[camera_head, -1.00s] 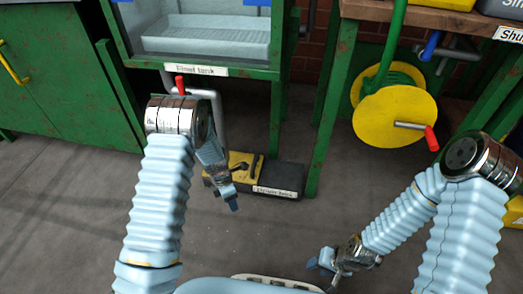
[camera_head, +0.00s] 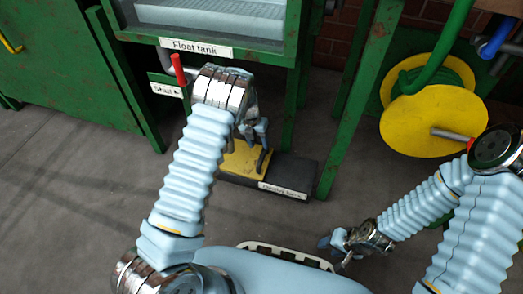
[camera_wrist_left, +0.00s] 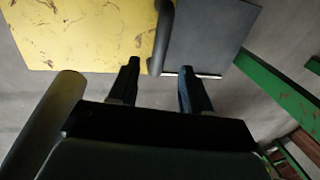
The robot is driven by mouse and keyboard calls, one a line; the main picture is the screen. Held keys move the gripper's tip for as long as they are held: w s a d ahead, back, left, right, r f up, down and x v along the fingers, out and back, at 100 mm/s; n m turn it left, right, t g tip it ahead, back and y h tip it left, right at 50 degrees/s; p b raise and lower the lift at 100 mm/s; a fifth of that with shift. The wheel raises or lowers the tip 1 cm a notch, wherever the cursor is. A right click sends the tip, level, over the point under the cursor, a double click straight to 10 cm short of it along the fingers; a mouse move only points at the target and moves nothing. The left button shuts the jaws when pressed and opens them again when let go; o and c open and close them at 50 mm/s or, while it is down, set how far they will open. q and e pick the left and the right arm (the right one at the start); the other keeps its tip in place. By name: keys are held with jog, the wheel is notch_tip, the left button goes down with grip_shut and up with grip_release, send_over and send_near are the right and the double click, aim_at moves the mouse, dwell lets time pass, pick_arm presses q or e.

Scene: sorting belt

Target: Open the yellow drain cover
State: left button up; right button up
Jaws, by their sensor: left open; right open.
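The yellow drain cover (camera_head: 238,160) lies low near the floor under the float tank, beside a dark labelled box (camera_head: 290,174). It looks flat and shut. A dark bar-like handle (camera_head: 264,160) stands at its right side. In the left wrist view the scuffed yellow cover (camera_wrist_left: 85,30) is at the upper left, with the dark handle (camera_wrist_left: 161,38) at its right edge. My left gripper (camera_head: 256,132) is open above the cover; its fingers (camera_wrist_left: 157,80) point towards the handle's near end, contact unclear. My right gripper (camera_head: 335,246) is low and away from the cover; its fingers show small.
The float tank (camera_head: 240,20) stands on green legs (camera_head: 350,110) around the cover. A red-handled valve (camera_head: 179,70) with a "Shut" sign (camera_head: 165,88) is left of my left wrist. A yellow hose reel (camera_head: 425,125) hangs at right. Open grey floor (camera_head: 80,200) lies at left.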

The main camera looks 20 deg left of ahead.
aim_at(262, 154)
pick_arm(q)
jog(key=f, duration=0.3)
jog(key=d+f+b, duration=0.1)
jog(key=f, duration=0.2)
jog(key=shift+r, duration=0.1)
grip_shut()
